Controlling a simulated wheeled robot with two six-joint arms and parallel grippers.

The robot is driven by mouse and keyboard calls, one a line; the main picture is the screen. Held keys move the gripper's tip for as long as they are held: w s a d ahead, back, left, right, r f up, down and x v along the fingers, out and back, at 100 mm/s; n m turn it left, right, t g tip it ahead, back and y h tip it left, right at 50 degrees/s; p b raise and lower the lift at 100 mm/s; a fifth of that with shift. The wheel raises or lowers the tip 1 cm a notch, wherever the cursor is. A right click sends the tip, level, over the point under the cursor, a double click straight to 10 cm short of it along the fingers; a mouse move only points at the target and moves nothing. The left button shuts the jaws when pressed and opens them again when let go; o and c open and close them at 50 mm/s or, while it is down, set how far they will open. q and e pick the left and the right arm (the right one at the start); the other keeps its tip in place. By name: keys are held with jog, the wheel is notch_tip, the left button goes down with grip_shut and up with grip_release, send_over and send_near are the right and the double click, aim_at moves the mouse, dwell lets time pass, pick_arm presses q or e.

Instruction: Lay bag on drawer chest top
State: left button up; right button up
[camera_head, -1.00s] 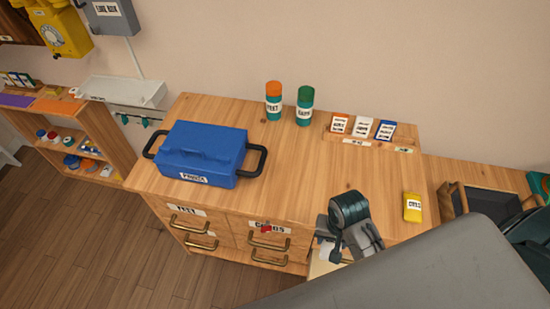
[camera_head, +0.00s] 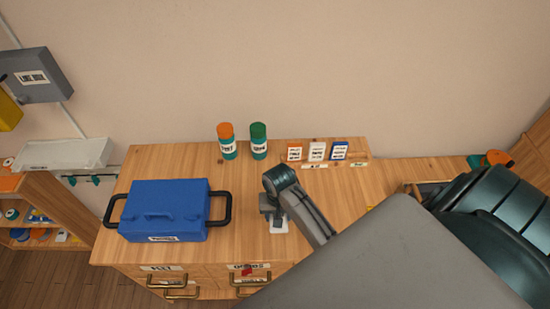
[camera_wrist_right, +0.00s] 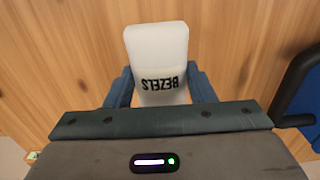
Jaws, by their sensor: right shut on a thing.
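The white bag marked BEZELS (camera_wrist_right: 158,55) sits between the two blue fingers of my right gripper (camera_wrist_right: 159,88), which is shut on it. In the head view the gripper (camera_head: 275,222) is over the front middle of the drawer chest top (camera_head: 180,162), to the right of the blue box. Only a small white part of the bag (camera_head: 279,228) shows there below the gripper. I cannot tell whether the bag touches the wood. My left gripper is not in view.
A blue box (camera_head: 163,211) with black handles stands on the left of the top. An orange-capped canister (camera_head: 227,142) and a green canister (camera_head: 258,141) stand behind. Small cards (camera_head: 317,151) stand in a rack at the back right. Bare wood surrounds the gripper.

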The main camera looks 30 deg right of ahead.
jog(key=shift+w+r, duration=0.1)
jog(key=shift+w, duration=0.5)
notch_tip(320, 180, down, 3)
jog(key=shift+f+p, duration=0.1)
jog(key=shift+p, duration=0.95)
jog(key=shift+w+f, duration=0.1)
jog(key=shift+f, duration=0.2)
jog(key=shift+f, duration=0.1)
jog(key=o, duration=1)
jog(key=shift+c, duration=0.2)
jog(key=shift+r+b, duration=0.3)
jog(key=shift+r, duration=0.25)
notch_tip(320, 180, up, 11)
jog(key=shift+r+b, duration=0.1)
jog(key=shift+b, duration=1.05)
jog(key=shift+d, duration=0.1)
